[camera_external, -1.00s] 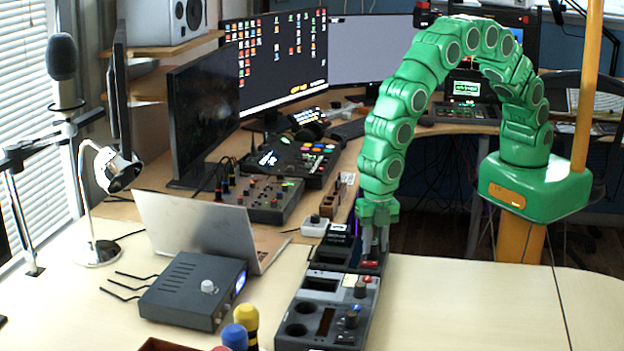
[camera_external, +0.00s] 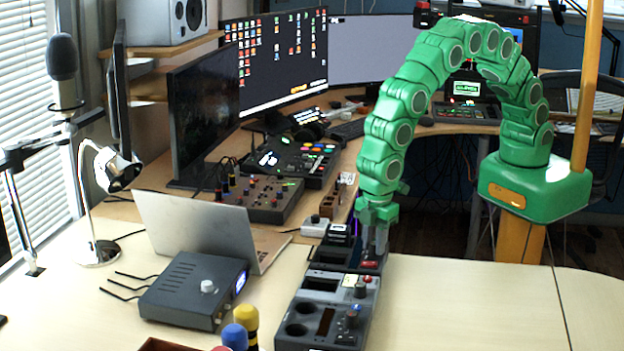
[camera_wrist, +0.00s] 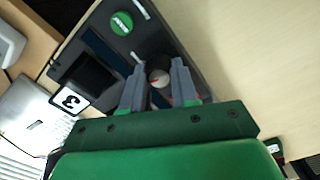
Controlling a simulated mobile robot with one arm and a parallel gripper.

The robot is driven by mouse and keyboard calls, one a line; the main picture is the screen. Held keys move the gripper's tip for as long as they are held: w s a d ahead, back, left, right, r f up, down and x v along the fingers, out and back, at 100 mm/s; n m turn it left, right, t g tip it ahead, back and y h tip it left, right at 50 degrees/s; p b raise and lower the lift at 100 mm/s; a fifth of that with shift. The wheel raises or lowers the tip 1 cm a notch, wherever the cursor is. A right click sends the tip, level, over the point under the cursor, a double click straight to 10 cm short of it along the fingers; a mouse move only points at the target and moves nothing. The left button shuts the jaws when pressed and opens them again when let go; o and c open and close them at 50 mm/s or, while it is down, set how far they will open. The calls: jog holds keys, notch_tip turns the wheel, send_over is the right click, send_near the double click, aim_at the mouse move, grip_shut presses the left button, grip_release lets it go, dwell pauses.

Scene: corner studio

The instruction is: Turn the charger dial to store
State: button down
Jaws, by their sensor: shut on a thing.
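The charger (camera_external: 335,257) is a dark unit at the far end of the row of panels, below my gripper (camera_external: 374,258). In the wrist view its dial (camera_wrist: 160,77) is a round grey knob with a pale top and a red mark. My gripper (camera_wrist: 164,88) points down at it, with one finger on each side, and is shut on it. A round green piece (camera_wrist: 122,23) with lettering too small to read sits on the charger beyond the dial. The dial is hidden behind the fingers in the external view. I cannot read any dial setting.
A dark panel with round wells and knobs (camera_external: 297,330) adjoins the charger in front. A black block labelled 3 (camera_wrist: 88,76) is beside the fingers. A laptop (camera_external: 195,226) and a grey box with a knob (camera_external: 180,292) stand to the left. The table at right is clear.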

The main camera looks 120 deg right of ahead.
aim_at(374, 243)
jog(key=m, duration=0.5)
jog(key=shift+m, duration=0.4)
dwell(0.4)
jog(key=c, duration=0.8)
grip_release()
jog(key=shift+c, duration=0.2)
notch_tip(374, 243, up, 7)
jog(key=shift+w+f, duration=0.1)
jog(key=shift+r, duration=0.5)
